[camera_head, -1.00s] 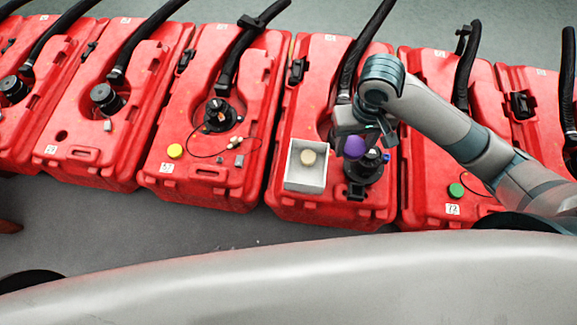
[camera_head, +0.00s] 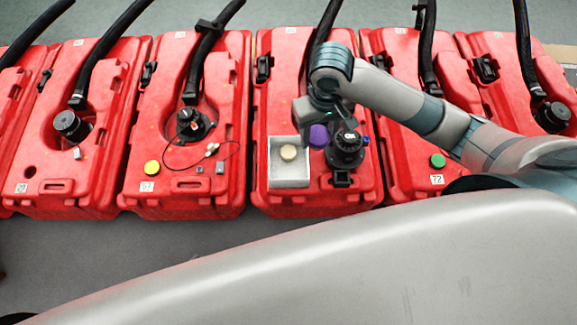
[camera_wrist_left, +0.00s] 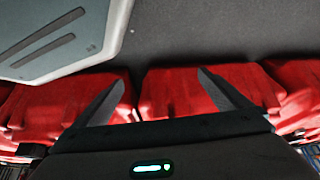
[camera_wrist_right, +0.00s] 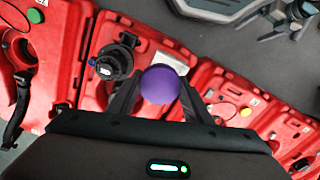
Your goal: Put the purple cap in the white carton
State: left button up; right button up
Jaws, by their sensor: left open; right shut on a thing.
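The purple cap (camera_head: 318,136) is held between the fingertips of my right gripper (camera_head: 322,122). It also fills the space between the fingers in the right wrist view (camera_wrist_right: 160,84). The white carton (camera_head: 289,182) is an open box on a red tank, left of the cap and nearer to me. A beige round cap (camera_head: 288,152) is inside it. The purple cap appears just outside the carton's upper right corner, above the tank; its exact height is hard to tell. My left gripper (camera_wrist_left: 160,95) is open and empty, seen only in the left wrist view.
A black fitting (camera_head: 346,150) stands on the same tank (camera_head: 275,100), right of the carton. Black hoses rise behind. A yellow cap (camera_head: 152,168) lies on the tank to the left, a green cap (camera_head: 438,160) on the one to the right. Grey floor lies in front.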

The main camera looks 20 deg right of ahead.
jog(key=w+a+f+n+b, duration=0.1)
jog(key=w+f+b, duration=0.15)
jog(key=f, duration=0.45)
jog(key=w+a+f+b, duration=0.2)
jog(key=f+b, duration=0.2)
jog(key=f, duration=0.2)
pick_arm(q)
notch_tip(320, 180, up, 16)
jog(key=b, duration=0.5)
jog(key=shift+s+d+f, duration=0.2)
jog(key=shift+d, duration=0.2)
pick_arm(e)
jog(key=n, duration=0.2)
send_over(289, 175)
notch_tip(289, 175, down, 13)
jog(key=shift+f, duration=0.1)
notch_tip(289, 175, down, 5)
jog(key=shift+f+b, duration=0.1)
jog(key=shift+b, duration=0.65)
jog(key=shift+f, duration=0.45)
pick_arm(q)
jog(key=shift+w+d+r+t+h, duration=0.2)
jog(key=shift+w+d+t+h, duration=0.2)
jog(key=shift+w+d+h, duration=0.45)
jog(key=shift+s+d+y, duration=0.15)
jog(key=shift+y, duration=0.1)
